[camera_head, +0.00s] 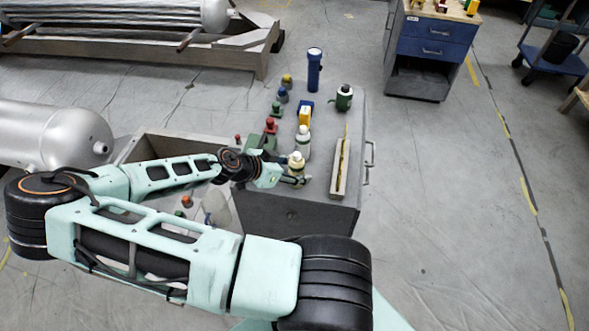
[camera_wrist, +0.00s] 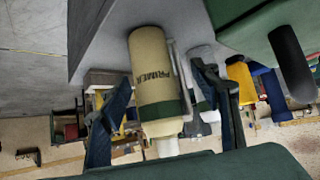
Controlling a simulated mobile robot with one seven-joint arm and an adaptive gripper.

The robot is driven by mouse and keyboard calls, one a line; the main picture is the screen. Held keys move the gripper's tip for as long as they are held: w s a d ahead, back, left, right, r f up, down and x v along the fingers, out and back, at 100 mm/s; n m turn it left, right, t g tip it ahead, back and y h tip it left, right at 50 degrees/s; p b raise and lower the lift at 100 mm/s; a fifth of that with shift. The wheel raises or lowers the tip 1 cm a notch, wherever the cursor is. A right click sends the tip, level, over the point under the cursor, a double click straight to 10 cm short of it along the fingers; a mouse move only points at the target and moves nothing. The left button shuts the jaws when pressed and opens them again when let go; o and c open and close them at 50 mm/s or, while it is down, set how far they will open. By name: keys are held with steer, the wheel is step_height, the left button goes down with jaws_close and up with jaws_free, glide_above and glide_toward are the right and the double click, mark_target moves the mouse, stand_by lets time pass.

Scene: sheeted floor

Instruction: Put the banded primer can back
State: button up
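The cream primer can (camera_wrist: 153,75), with a dark green band and a lettered label, appears upside down in the wrist view. In the head view the can (camera_head: 296,164) stands at the near edge of the grey cabinet top (camera_head: 322,185). My gripper (camera_head: 288,172) is beside the can at that edge. In the wrist view my gripper (camera_wrist: 163,88) has one finger on each side of the can, with gaps visible beside it. It looks open. The can's far side is hidden.
A white bottle (camera_head: 303,142) stands just behind the can. A long narrow tray (camera_head: 341,166) lies to its right. A yellow-and-blue item (camera_head: 305,114), a green bottle (camera_head: 344,97) and a blue flashlight (camera_head: 314,68) stand farther back. Red-topped items (camera_head: 270,126) are at left.

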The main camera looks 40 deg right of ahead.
steer(key=v, duration=1.2)
steer(key=shift+r, duration=0.1)
stand_by(0.4)
